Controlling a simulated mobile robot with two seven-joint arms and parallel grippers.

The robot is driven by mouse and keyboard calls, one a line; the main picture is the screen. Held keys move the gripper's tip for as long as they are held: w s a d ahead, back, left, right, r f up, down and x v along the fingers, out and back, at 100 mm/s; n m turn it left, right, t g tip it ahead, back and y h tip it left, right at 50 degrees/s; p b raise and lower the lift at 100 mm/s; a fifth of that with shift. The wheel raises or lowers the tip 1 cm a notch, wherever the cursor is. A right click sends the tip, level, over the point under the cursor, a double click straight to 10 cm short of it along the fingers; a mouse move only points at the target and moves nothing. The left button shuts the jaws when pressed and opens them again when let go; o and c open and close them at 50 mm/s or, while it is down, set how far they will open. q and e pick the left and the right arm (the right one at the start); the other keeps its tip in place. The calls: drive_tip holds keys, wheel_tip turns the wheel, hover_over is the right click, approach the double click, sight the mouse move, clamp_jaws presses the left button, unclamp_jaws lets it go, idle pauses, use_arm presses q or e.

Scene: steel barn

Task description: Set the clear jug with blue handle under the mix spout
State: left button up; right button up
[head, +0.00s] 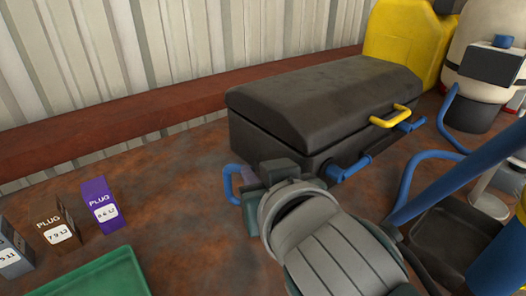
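A blue handle (229,184) shows just left of my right gripper (254,188), with a faint see-through purplish patch beside it. It looks like the handle of the clear jug; the rest of the jug is hidden by my gripper and wrist. My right gripper is right at the jug, in front of the black box, but whether its fingers are closed on it is hidden. A blue pipe (348,168) comes out of the black box's front, right of my gripper. No label shows which outlet is the mix spout. My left gripper is not in view.
The black box (318,100) with a yellow lever (393,117) stands behind. Several plug boxes, one purple (100,204), and a green tray (97,279) are at left. Blue pipes (458,176), a dark tray (447,240) and a cream tank (478,62) are at right.

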clamp_jaws()
idle(1.0)
